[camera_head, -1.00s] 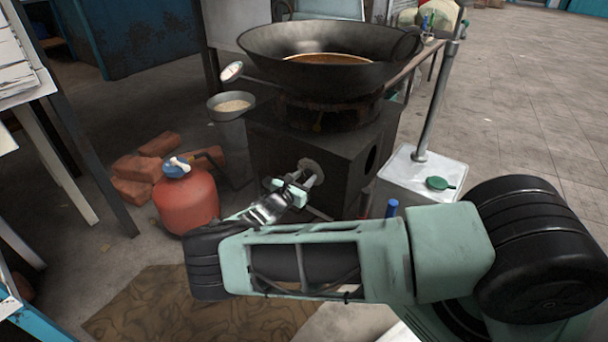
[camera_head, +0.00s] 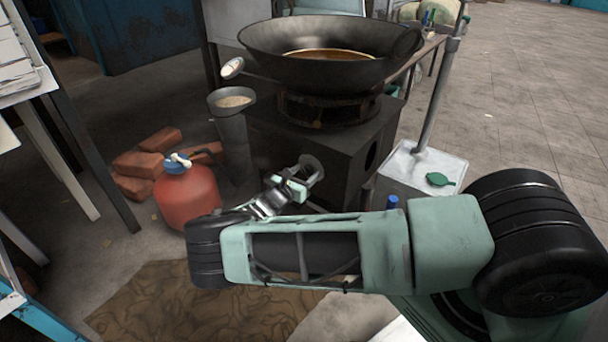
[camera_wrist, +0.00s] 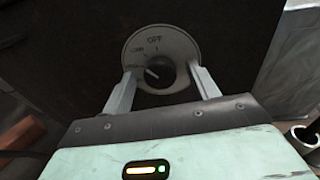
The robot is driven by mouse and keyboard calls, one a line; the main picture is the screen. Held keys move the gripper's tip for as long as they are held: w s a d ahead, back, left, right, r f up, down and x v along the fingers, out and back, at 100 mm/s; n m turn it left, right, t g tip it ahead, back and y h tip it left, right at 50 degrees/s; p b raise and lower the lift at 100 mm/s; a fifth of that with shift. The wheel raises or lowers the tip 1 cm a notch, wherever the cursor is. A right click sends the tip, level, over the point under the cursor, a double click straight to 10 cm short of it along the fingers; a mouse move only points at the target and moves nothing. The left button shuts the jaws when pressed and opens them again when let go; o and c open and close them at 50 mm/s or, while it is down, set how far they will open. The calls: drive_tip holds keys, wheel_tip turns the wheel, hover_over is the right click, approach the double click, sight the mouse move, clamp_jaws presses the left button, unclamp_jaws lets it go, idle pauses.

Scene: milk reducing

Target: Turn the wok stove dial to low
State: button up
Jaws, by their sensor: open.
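The stove dial (camera_wrist: 158,72) is a round grey plate with a dark knob at its centre, on the dark front of the stove box (camera_head: 340,150). In the wrist view OFF is printed at the top, with smaller marks down its left side that are too small to read surely. A pale pointer on the knob aims to the left. My gripper (camera_wrist: 162,85) is open, with one finger on each side of the knob. I cannot tell whether the fingers touch it. In the head view my gripper (camera_head: 302,178) is at the dial. The wok (camera_head: 330,55) sits on top of the stove.
A red gas cylinder (camera_head: 186,197) stands left of the stove, with bricks (camera_head: 150,162) behind it. A small bowl (camera_head: 232,102) stands by the stove's left side. A white box with a pole (camera_head: 425,170) stands at the right.

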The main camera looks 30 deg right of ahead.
drive_tip(key=f+p+v, duration=0.1)
drive_tip(key=p+v, duration=0.3)
drive_tip(key=v, duration=1.3)
drive_tip(key=shift+a+r+p, duration=0.2)
drive_tip(key=shift+r+p, duration=0.15)
drive_tip(key=shift+r, duration=0.05)
